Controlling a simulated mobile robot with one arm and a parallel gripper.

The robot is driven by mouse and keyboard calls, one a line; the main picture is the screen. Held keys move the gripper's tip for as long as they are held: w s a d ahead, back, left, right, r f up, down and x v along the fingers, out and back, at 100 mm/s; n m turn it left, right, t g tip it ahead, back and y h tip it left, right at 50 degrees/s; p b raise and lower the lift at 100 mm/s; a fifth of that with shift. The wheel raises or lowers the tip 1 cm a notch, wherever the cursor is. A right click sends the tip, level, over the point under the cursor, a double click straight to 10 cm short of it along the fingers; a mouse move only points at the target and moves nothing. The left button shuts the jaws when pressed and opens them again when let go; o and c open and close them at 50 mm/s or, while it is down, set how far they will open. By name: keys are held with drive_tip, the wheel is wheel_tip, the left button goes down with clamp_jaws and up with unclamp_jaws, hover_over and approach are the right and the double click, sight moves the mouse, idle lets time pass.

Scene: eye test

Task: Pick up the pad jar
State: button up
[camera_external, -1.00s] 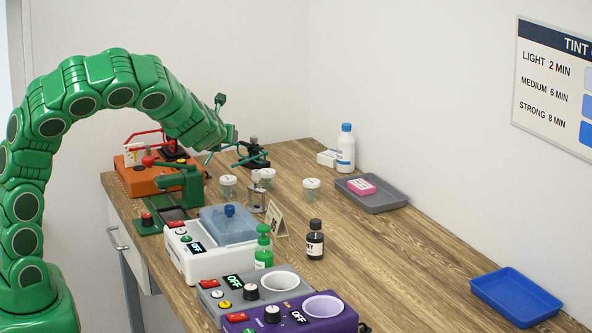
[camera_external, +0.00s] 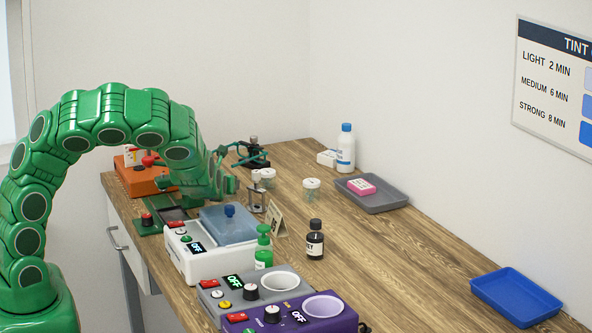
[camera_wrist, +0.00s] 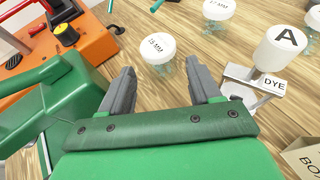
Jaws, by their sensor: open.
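Several small clear jars with white lids stand on the table; which one is the pad jar I cannot tell for sure. One jar (camera_wrist: 158,48), with a lid that seems to read "18 MM", stands upright just ahead of and partly between my fingertips in the wrist view. My gripper (camera_wrist: 160,68) is open, with one finger on each side of this jar and nothing held. In the external view my gripper (camera_external: 224,184) hides this jar. A second jar (camera_wrist: 217,9) stands farther off, also seen in the external view (camera_external: 267,178). A third jar (camera_external: 312,190) stands to its right.
A dye stand (camera_wrist: 240,90) with a white bottle marked "A" is close on the right. An orange machine (camera_external: 140,178) is on the left. A white machine (camera_external: 190,262) with a blue lid is nearer the camera. Grey tray (camera_external: 385,202) and blue tray (camera_external: 515,297) lie right.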

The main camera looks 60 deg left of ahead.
drive_tip(key=shift+x, duration=2.45)
drive_tip(key=c, duration=0.8)
